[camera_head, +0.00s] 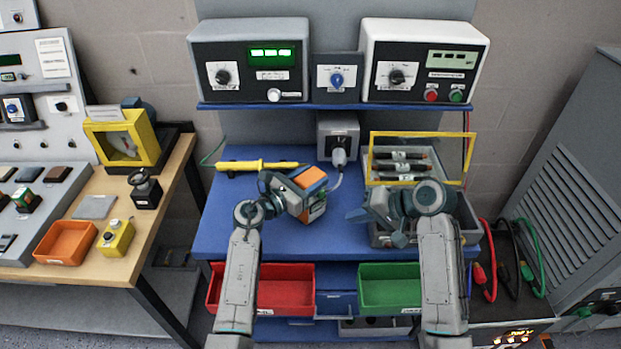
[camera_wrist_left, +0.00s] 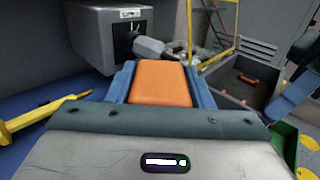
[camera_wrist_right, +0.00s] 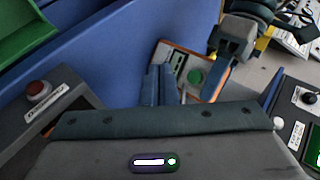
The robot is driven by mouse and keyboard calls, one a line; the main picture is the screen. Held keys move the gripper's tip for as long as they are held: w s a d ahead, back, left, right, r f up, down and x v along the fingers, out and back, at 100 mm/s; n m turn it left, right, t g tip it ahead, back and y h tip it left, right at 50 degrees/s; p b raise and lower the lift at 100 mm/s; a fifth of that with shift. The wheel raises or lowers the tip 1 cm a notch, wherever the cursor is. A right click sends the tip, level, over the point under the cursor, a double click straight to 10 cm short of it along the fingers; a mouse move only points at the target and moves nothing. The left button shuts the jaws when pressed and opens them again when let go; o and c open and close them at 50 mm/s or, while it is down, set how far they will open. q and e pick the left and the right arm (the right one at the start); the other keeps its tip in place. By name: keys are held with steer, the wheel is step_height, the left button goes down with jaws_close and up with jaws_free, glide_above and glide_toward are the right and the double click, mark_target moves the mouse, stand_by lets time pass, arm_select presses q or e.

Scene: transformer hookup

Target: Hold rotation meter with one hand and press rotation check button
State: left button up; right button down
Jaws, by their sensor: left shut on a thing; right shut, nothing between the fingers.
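The rotation meter (camera_head: 312,180), an orange and grey box, is in my left gripper (camera_head: 287,190) above the blue bench. The left wrist view shows its orange side (camera_wrist_left: 162,84) between the blue fingers. In the right wrist view the orange-edged meter face (camera_wrist_right: 180,58) carries a display and a round green button (camera_wrist_right: 195,77). My right gripper (camera_head: 357,215) is shut and empty, right of the meter. In the right wrist view its closed fingertips (camera_wrist_right: 160,80) overlap the meter face left of the button; I cannot tell whether they touch.
A yellow probe (camera_head: 258,165) lies on the blue bench (camera_head: 225,225). A grey socket box (camera_head: 338,135) with a plug and cable stands behind the meter. A grey tray with a yellow frame (camera_head: 420,134) is at right. Red (camera_head: 285,292) and green (camera_head: 390,292) bins sit below the front edge.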

steer(key=w+a, duration=0.4)
steer(key=shift+w+a, duration=0.2)
steer(key=shift+w, duration=0.15)
steer(key=shift+w+a, duration=0.1)
stand_by(1.8)
steer(key=shift+w+a, duration=0.2)
steer(key=shift+w, duration=0.05)
steer(key=shift+w+a, duration=0.3)
stand_by(0.8)
steer(key=shift+s+d, duration=0.6)
steer(key=shift+s, duration=0.05)
steer(key=shift+s+d, duration=0.1)
steer(key=s+d, duration=0.4)
steer(key=shift+s, duration=0.1)
stand_by(0.4)
